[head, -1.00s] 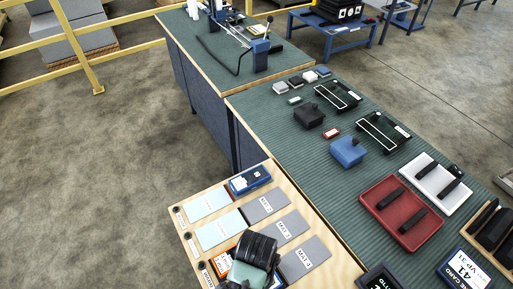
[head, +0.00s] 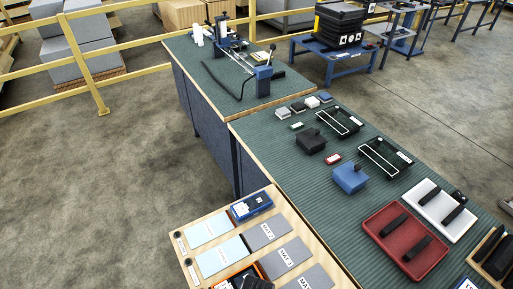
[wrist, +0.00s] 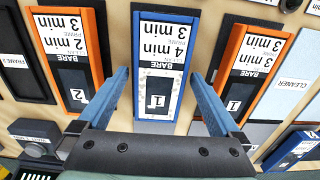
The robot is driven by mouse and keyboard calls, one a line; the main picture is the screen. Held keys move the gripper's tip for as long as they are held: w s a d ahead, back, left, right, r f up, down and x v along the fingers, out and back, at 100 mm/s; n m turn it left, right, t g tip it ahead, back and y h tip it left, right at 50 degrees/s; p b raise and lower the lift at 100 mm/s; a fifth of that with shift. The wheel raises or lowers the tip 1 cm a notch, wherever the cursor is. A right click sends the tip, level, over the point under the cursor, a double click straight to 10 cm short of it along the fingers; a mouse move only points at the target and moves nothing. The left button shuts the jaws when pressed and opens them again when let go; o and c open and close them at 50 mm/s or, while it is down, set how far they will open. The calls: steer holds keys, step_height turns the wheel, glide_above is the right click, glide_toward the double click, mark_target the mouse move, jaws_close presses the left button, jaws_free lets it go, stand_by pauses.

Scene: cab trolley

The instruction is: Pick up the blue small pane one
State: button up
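A blue-framed block (wrist: 139,64) with a white label reading "4 min", "3 min" and "BARE" lies on the wooden board in the middle of the wrist view. It has a small dark pane marked 1. A second blue block (wrist: 293,150) is partly cut off at lower right. The head view shows a blue block (head: 250,204) at the board's far end; only a dark part of my arm shows at its bottom edge.
Orange-framed blocks (wrist: 72,55) and (wrist: 249,65) lie close on both sides of the middle blue one. Grey mats (head: 267,231) and pale blue mats (head: 208,229) cover the board. A ribbed green bench (head: 300,180) with trays stands beside it.

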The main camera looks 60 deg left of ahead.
steer(key=c, duration=1.4)
